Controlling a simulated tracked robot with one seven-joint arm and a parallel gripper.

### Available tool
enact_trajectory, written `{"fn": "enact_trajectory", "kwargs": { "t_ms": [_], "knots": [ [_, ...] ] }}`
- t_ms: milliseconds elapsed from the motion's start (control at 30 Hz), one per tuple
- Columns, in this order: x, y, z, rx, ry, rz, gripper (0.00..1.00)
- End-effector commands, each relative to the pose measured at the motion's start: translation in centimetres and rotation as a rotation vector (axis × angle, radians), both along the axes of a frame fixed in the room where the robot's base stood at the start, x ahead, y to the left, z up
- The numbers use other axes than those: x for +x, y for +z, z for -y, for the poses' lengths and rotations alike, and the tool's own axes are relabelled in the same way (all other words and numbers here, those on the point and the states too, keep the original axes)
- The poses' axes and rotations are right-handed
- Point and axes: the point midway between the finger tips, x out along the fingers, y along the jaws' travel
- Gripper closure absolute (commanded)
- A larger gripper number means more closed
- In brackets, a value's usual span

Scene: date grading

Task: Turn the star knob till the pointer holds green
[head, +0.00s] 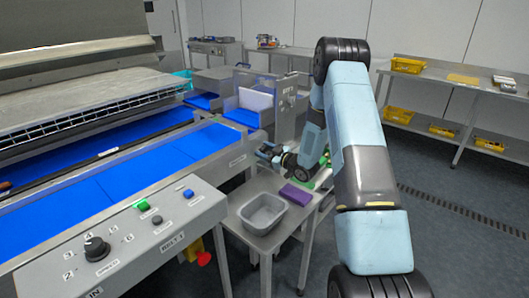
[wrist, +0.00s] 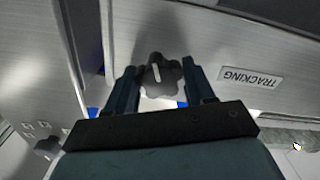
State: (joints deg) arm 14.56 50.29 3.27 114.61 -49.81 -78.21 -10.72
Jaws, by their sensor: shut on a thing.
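In the wrist view the dark star knob (wrist: 160,78) sits between the two fingers of my gripper (wrist: 159,70), which is shut on it. A pale line on its face points roughly up the picture. A plate reading TRACKING (wrist: 250,76) appears upside down to the right of it, on the brushed metal. In the head view my gripper (head: 272,154) is small, at the metal upright by the end of the blue belt. The knob cannot be made out there. I cannot make out the pointer or a green zone in either view.
A small steel table with a grey tub (head: 262,213) and a purple block (head: 296,194) stands below my forearm. A control panel (head: 125,240) with a selector and buttons is at front left. Blue belts (head: 130,175) lie behind it. Open floor (head: 465,240) is at right.

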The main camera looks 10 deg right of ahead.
Motion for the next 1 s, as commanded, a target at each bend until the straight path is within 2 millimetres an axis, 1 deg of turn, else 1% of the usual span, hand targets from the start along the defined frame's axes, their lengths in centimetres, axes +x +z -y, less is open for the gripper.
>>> {"fn": "enact_trajectory", "kwargs": {
  "t_ms": [100,233,567,600,800,1000],
  "knots": [
    [-0.06,-0.08,0.04,0.081,0.001,-0.06,0.77],
    [-0.03,-0.07,-0.01,0.136,0.002,-0.101,0.77],
    [-0.04,-0.09,-0.02,0.15,0.002,-0.112,0.77],
    [-0.04,-0.09,-0.02,0.15,0.002,-0.112,0.45],
    [-0.01,-0.05,0.03,0.15,0.002,-0.111,0.26],
    [0.01,-0.02,0.07,0.149,0.001,-0.11,0.26]
  ]
}}
